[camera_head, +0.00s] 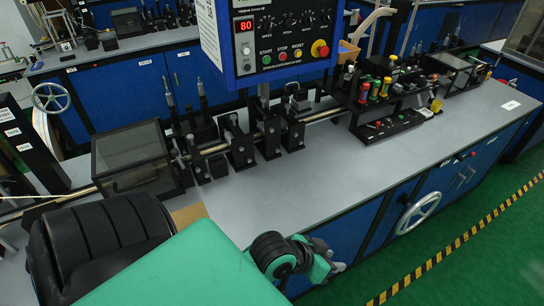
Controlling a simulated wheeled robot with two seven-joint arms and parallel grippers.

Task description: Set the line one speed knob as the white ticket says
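The blue control box (212,40) hangs at top centre with a dark panel. Its red display (246,25) reads 80. A row of small black knobs (288,21) runs along the panel's upper part; their labels and pointer positions are too small to read, so I cannot tell which is line one's speed knob. A small white card (510,105) lies at the bench's right end; its writing is unreadable, and I cannot tell whether it is the ticket. My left gripper (287,256), black and green, is at bottom centre, well below the panel and apart from it; its fingers are not clear. My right gripper is not in view.
Green, red and yellow buttons (319,48) line the panel's lower edge. The grey bench (330,172) carries black line fixtures (240,150), a smoked cover (130,160) and a rack of coloured-handled tools (385,88). A handwheel (418,213) sticks out from the bench front.

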